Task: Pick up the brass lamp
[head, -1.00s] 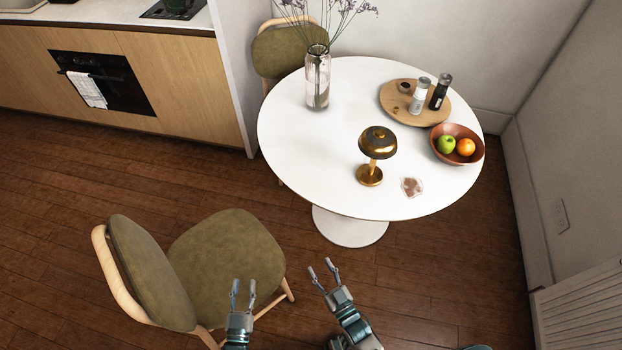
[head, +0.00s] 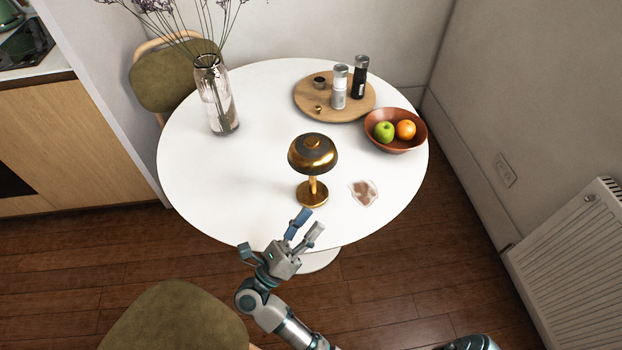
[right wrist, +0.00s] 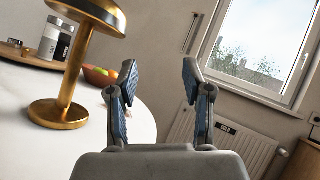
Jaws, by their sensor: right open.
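The brass lamp (head: 313,155) stands upright on the white round table (head: 205,185), near its front edge. It has a domed shade, a thin stem and a round base. My right gripper (head: 307,224) is open and empty at the table's front edge, just in front of the lamp base in the head view. In the right wrist view, the open fingers (right wrist: 160,80) point past the lamp (right wrist: 66,75), which stands to their left, outside the jaws. My left gripper is out of view.
A translucent coaster-like item (head: 364,193) lies right of the lamp. Behind are a fruit bowl (head: 395,144), a wooden tray (head: 310,95) with shakers, and a glass vase (head: 215,95). A chair (head: 175,318) stands at the lower left. The table's left part is clear.

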